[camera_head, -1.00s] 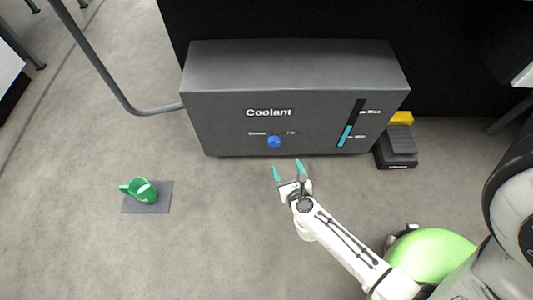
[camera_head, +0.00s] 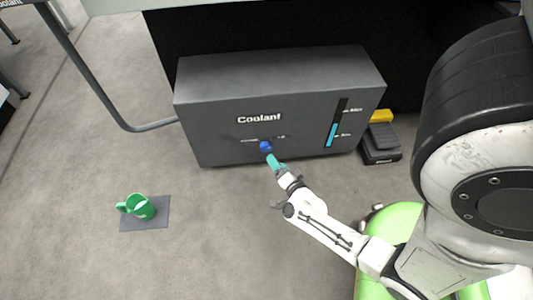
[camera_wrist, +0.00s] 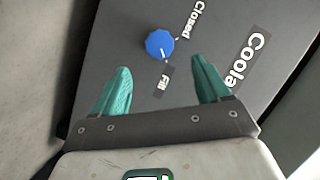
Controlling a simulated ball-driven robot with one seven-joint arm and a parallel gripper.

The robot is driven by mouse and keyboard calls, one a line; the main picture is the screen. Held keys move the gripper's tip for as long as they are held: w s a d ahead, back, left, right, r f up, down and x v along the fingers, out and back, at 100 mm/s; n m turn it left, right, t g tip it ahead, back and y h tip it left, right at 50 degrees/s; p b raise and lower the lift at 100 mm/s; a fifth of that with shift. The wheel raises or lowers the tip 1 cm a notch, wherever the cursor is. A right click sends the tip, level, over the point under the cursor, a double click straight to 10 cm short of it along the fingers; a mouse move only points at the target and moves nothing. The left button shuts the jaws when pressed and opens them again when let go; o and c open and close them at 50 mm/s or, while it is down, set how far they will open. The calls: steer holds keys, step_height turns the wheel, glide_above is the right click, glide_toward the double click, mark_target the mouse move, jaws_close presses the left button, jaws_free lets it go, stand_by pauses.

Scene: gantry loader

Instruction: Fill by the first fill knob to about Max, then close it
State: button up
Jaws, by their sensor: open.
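The blue fill knob (camera_head: 266,146) sits on the front of the dark grey Coolant tank (camera_head: 215,140), between a Closed label and a Fill label. In the wrist view the knob (camera_wrist: 160,44) shows a small mark on its edge facing the Fill label (camera_wrist: 162,80). The level gauge (camera_head: 331,125) is a tall slot with a cyan column; its top stands a little above the lower mark, well below the upper Max mark. My gripper (camera_head: 273,163) is open and empty just below the knob; in the wrist view the knob lies beyond the teal fingertips, apparently untouched.
A dark pedal block (camera_head: 380,150) with a yellow top sits right of the tank. A grey pipe (camera_head: 90,85) runs into the tank's left side. Floor before the tank is mostly clear.

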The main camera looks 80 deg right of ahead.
mark_target(267, 149)
steer(key=b+x, duration=0.3)
steer(key=x, duration=0.5)
steer(key=shift+d, duration=0.15)
steer(key=shift+c, duration=0.3)
steer(key=c, duration=1)
